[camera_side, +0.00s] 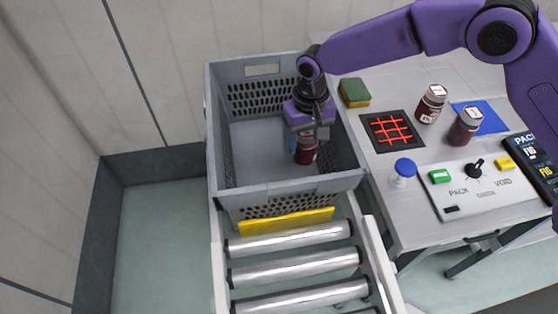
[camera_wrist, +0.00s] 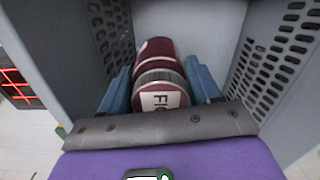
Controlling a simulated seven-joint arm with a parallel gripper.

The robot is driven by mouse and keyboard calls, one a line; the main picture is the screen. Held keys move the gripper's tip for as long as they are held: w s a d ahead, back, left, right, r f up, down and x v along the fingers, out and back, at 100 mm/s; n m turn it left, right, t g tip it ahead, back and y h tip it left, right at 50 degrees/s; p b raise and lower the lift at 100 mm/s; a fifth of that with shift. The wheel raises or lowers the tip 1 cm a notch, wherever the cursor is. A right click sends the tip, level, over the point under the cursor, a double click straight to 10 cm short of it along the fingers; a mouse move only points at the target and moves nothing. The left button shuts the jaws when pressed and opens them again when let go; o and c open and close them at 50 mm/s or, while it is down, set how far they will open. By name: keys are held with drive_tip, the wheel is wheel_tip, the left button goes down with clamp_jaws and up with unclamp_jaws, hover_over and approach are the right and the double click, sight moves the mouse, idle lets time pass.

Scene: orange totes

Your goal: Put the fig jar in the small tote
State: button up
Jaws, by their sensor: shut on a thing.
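The fig jar (camera_side: 305,154) is dark red, and its white label reads "FIG" in the wrist view (camera_wrist: 160,98). My gripper (camera_side: 306,138) is shut on the jar, with a blue finger on each side of it in the wrist view (camera_wrist: 160,85). The jar is inside the grey tote (camera_side: 228,165), toward its right side, with slotted walls around it. I cannot tell if the jar touches the tote's floor. This grey tote is the only tote in view; the rest of its floor that shows is empty.
The tote stands at the head of a roller conveyor (camera_side: 290,242), behind a yellow strip (camera_side: 286,222). On the bench to the right are two dark red jars (camera_side: 431,104) (camera_side: 465,127), a green-topped sponge (camera_side: 354,92), a red-lit scanner (camera_side: 392,131), a blue button (camera_side: 405,167) and a control panel (camera_side: 484,190).

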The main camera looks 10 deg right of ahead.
sight(303, 165)
wheel_tip(303, 165, down, 10)
drive_tip(key=shift+r, duration=0.1)
idle(0.4)
drive_tip(key=o, duration=1.3)
drive_tip(key=shift+f, duration=0.2)
drive_tip(key=shift+o, duration=0.2)
drive_tip(key=shift+r, duration=0.1)
wheel_tip(303, 165, up, 12)
drive_tip(key=shift+r, duration=0.1)
